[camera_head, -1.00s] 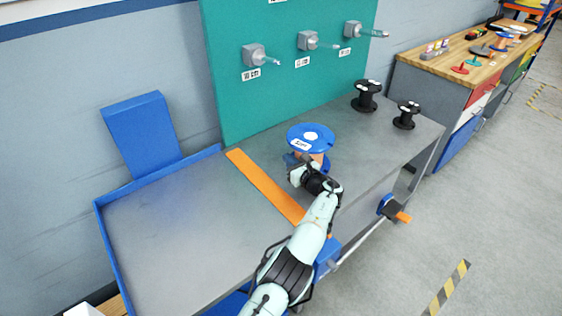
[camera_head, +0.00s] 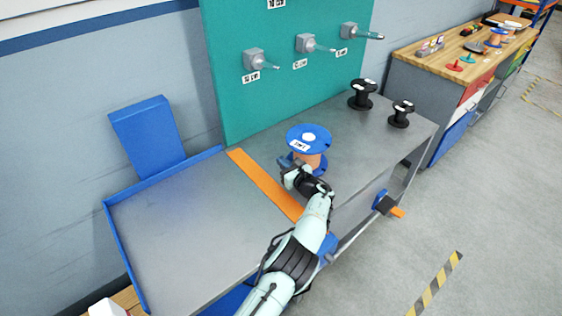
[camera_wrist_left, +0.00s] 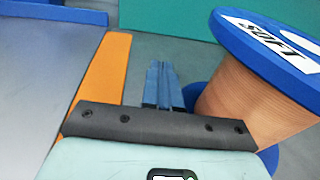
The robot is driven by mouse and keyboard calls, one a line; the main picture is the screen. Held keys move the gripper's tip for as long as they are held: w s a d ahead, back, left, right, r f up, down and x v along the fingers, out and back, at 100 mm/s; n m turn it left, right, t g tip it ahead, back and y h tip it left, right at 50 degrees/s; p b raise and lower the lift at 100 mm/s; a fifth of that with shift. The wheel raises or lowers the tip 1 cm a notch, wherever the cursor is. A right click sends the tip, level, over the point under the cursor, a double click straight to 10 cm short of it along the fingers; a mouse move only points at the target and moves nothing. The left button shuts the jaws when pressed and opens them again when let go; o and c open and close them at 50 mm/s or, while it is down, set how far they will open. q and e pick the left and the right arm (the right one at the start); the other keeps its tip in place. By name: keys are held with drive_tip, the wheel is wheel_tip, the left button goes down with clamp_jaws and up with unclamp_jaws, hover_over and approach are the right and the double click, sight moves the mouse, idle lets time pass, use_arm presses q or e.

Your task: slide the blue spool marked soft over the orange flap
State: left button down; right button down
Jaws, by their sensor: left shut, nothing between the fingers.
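The blue spool marked SOFT (camera_head: 308,140) stands upright on the grey bench, with blue end discs and a tan wound core. In the left wrist view the spool (camera_wrist_left: 258,95) fills the right side, its label readable. The orange flap (camera_head: 262,182) is a strip across the bench, left of the spool; it also shows in the left wrist view (camera_wrist_left: 104,72). My left gripper (camera_head: 284,162) is shut and empty, low beside the spool's left side. Its blue fingers (camera_wrist_left: 163,84) lie between the flap and the spool. My right gripper is out of view.
Two black spools (camera_head: 362,94) (camera_head: 401,114) stand at the bench's right end. A teal board (camera_head: 290,30) with pegs rises behind. The bench left of the flap (camera_head: 190,225) is bare, edged by a blue rim (camera_head: 124,255).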

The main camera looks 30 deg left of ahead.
use_arm(q)
drive_tip(key=shift+s+a+p, duration=0.15)
drive_tip(key=shift+s+p, duration=0.15)
drive_tip(key=shift+p, duration=0.05)
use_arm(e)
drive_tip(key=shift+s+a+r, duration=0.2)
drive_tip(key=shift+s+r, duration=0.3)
